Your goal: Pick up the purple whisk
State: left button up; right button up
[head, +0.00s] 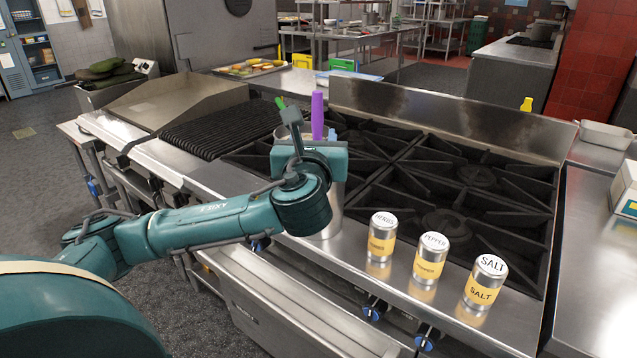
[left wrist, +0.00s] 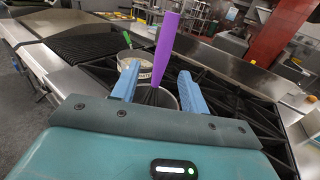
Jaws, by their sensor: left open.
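The purple whisk (head: 317,114) stands upright, handle up, in a metal container (head: 335,205) at the stove's front edge. My left gripper (head: 320,138) is at the whisk, and its body hides much of the container's top. In the left wrist view, the purple handle (left wrist: 165,48) rises between the two blue fingers of my left gripper (left wrist: 158,85), with gaps showing on both sides. The fingers are open. The lower part of the whisk is hidden by the gripper and container. My right gripper is not in view.
Shakers marked herbs (head: 382,237), pepper (head: 430,257) and salt (head: 485,282) stand on the front ledge, right of the container. Another container with a green-handled utensil (left wrist: 127,40) is just behind. Black stove grates (head: 470,180) lie behind and right; a ribbed grill (head: 215,130) lies left.

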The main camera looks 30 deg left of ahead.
aim_at(317, 128)
pick_arm(q)
jog(key=shift+p+x, duration=0.5)
jog(key=shift+x, duration=3)
jog(key=shift+d+f, duration=0.1)
jog(key=shift+f, duration=0.1)
jog(key=shift+c, duration=0.5)
grip_shut()
